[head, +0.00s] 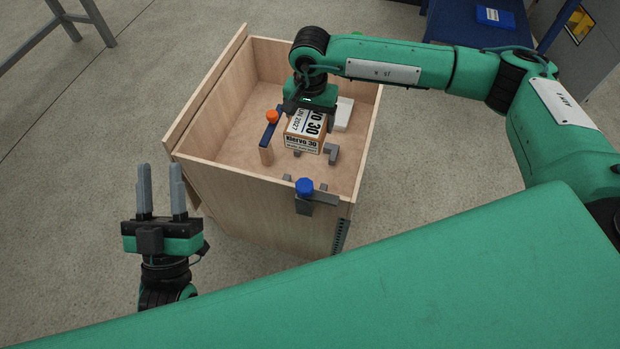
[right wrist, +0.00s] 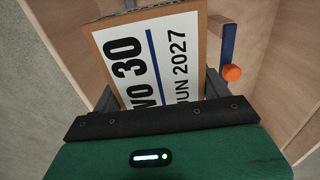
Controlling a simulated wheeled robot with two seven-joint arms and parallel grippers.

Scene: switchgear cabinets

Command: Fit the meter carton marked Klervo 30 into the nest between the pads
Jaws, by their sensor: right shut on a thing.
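The carton marked Klervo 30 (head: 303,145) is held inside the wooden crate (head: 237,187), over its floor. My right gripper (head: 308,112) is shut on it from above. In the right wrist view the carton (right wrist: 150,55) sits between the two fingers, its label reading "30" and "JUN 2027". Grey angled pads (head: 333,154) show on the crate floor beside and below the carton. The carton hides most of the nest, and I cannot tell whether it touches the floor. My left gripper (head: 161,185) is open and empty, outside the crate at the left.
A blue bar with an orange knob (head: 272,117) stands left of the carton; the knob also shows in the right wrist view (right wrist: 232,73). A white block (head: 343,114) lies behind at the right. A blue-knobbed clamp (head: 305,187) sits on the crate's near wall.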

